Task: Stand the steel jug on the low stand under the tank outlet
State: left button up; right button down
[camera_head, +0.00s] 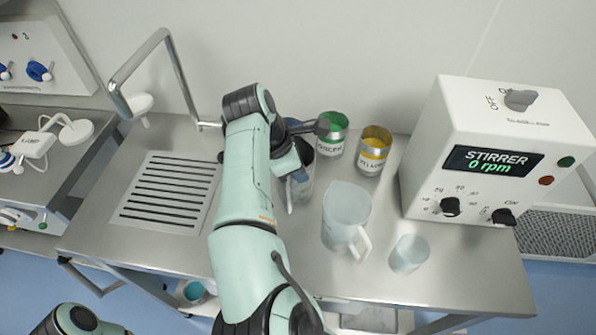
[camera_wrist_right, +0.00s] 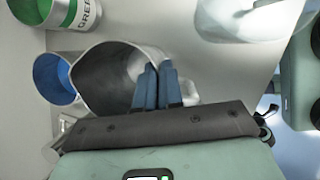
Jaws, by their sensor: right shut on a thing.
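The steel jug (camera_head: 301,190) stands or hangs at the middle of the steel bench, partly hidden behind my right arm. In the right wrist view the jug (camera_wrist_right: 105,75) shows its open mouth and grey inside. My right gripper (camera_head: 293,172) is shut on the jug. Its two blue fingers (camera_wrist_right: 157,88) are at the jug's near side, by the rim; the exact grip on the handle is hidden. I cannot tell whether the jug's base touches the bench. My left gripper is out of view. I cannot make out the tank outlet or the low stand.
A green can (camera_head: 333,133) and a yellow can (camera_head: 374,150) stand behind the jug, with a blue can (camera_wrist_right: 55,78) close by. A clear pitcher (camera_head: 345,205) and a beaker (camera_head: 408,254) stand right. The stirrer box (camera_head: 490,150) is far right, a slotted drain (camera_head: 165,193) left.

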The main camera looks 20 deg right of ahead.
jog(key=c, duration=1.3)
grip_release()
